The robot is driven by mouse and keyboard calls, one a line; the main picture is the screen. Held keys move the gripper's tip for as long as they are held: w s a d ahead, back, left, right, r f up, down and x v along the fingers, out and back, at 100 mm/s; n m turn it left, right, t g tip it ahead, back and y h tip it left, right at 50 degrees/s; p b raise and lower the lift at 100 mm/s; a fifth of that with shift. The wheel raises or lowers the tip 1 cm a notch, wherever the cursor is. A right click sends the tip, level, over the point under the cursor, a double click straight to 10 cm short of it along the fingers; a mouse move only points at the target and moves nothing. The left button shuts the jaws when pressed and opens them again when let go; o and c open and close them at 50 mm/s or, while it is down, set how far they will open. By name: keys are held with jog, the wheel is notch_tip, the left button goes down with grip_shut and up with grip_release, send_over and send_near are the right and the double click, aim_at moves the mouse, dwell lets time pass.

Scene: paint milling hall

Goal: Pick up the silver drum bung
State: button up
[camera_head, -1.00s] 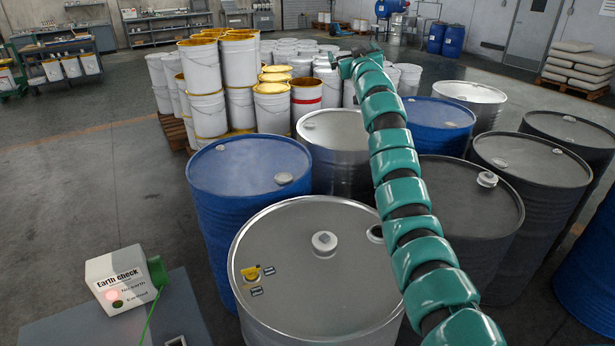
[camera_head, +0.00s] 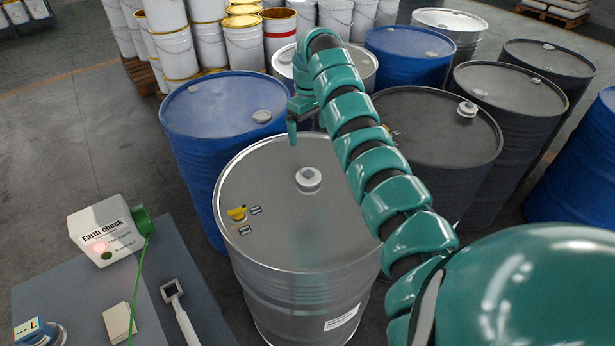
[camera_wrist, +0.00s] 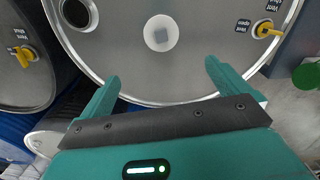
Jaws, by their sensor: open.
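The silver drum (camera_head: 270,200) stands upright in front of me. Its bung (camera_head: 308,179) is a pale round cap with a grey square centre, seated on the lid. In the wrist view the bung (camera_wrist: 162,47) lies beyond my fingertips, roughly centred between them. My gripper (camera_wrist: 162,70) is open and empty, its fingers spread over the near rim of the lid. In the head view my gripper (camera_head: 293,130) points down at the lid's far side, behind the bung; my arm partly hides it.
A yellow lever fitting (camera_head: 237,213) sits on the lid left of the bung. An open hole (camera_wrist: 78,12) shows in the wrist view. Blue drums (camera_head: 225,105) and dark drums (camera_head: 435,130) crowd around. The earth check box (camera_head: 108,232) shows a red light; a tool (camera_head: 180,312) lies below.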

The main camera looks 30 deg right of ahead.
jog(key=p, duration=0.3)
send_near(309, 172)
jog(key=f, duration=0.5)
jog(key=shift+w+f, duration=0.1)
jog(key=shift+w, duration=0.1)
jog(key=f+p, duration=0.2)
jog(key=f, duration=0.1)
jog(key=shift+s+a+f, duration=0.1)
jog(key=shift+s+f, duration=0.05)
jog(key=shift+s, duration=0.2)
jog(key=shift+w+f, duration=0.15)
jog(key=shift+f, duration=0.85)
jog(key=shift+c, duration=0.4)
jog(key=c, duration=1)
